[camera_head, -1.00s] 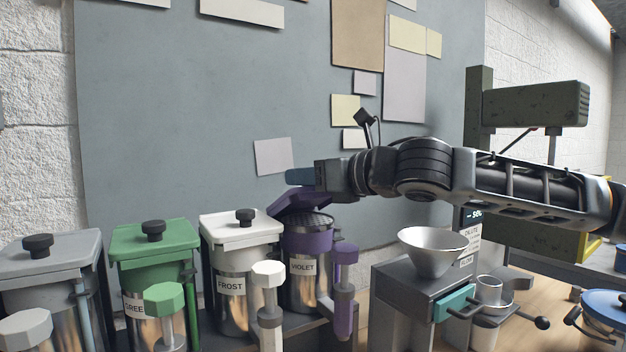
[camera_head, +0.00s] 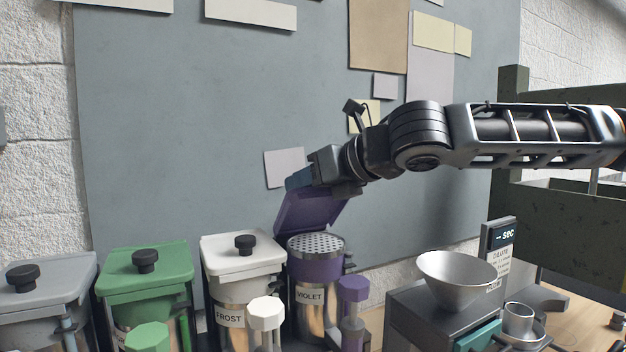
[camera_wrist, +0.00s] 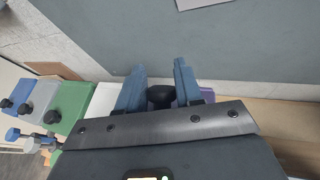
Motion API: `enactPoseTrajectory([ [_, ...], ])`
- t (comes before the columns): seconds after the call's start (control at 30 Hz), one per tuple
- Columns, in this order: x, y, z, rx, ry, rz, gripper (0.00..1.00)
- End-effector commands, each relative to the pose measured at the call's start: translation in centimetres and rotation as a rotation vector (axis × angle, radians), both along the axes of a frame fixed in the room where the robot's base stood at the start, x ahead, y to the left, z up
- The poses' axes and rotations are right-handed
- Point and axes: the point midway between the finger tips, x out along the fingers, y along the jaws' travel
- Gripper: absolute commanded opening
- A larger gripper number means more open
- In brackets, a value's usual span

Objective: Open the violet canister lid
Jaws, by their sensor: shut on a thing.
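The violet canister (camera_head: 308,298) stands at the right end of the canister row in the head view, labelled VIOLET. Its violet lid (camera_head: 310,209) is tilted up steeply at the back, and the perforated grey top (camera_head: 316,245) beneath is exposed. My gripper (camera_head: 299,179) is at the upper edge of the raised lid. In the wrist view, the blue fingers (camera_wrist: 159,92) are shut on the black lid knob (camera_wrist: 161,97), which sits between them. In the head view the knob is hidden behind the lid and gripper.
A white FROST canister (camera_head: 229,315), a green canister (camera_head: 150,270) and a grey one (camera_head: 45,280) stand to the left, lids closed. A metal funnel bowl (camera_head: 456,277) on a grey machine stands to the right. A wall board (camera_head: 200,130) rises close behind the lid.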

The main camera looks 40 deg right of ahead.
Motion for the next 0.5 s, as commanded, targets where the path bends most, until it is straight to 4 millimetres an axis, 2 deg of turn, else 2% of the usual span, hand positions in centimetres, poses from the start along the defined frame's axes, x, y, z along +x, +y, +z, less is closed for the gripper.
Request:
enactPoseTrajectory([
  [0.03,-0.01,-0.31,-0.61,0.002,0.021,-0.011,0.0],
  [0.5,0.19,0.31,-0.6,0.017,0.064,-0.012,0.0],
])
